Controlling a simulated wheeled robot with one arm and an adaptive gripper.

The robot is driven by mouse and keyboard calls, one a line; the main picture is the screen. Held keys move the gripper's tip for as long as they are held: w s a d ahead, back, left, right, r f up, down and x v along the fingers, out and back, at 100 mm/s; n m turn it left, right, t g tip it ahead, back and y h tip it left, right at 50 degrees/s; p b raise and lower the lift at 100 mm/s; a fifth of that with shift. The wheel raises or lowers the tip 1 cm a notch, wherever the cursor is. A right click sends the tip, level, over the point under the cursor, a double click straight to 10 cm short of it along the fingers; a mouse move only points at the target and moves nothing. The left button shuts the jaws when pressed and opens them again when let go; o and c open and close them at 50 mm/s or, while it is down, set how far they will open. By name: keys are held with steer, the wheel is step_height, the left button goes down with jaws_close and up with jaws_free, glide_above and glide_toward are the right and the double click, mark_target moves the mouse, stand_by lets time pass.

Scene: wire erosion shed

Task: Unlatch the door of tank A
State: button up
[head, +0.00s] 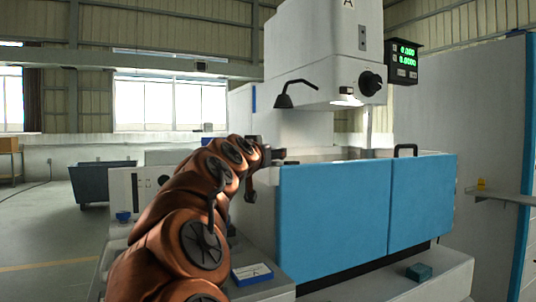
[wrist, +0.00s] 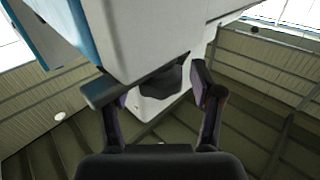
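My gripper (head: 272,155) is at the tank's upper left corner in the head view. In the wrist view my gripper (wrist: 155,88) is open, its two dark fingers well apart. A dark shape (wrist: 162,78) shows between them at the edge of the pale tank wall (wrist: 155,35); I cannot tell whether it is the latch or whether a finger touches it. The blue door edge also shows in the wrist view (wrist: 85,32).
A green readout (head: 404,62) is at the right. A dark bin (head: 95,182) stands at left.

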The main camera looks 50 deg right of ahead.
stand_by(0.3)
steer(key=v, duration=1.2)
steer(key=shift+r, duration=0.15)
stand_by(0.4)
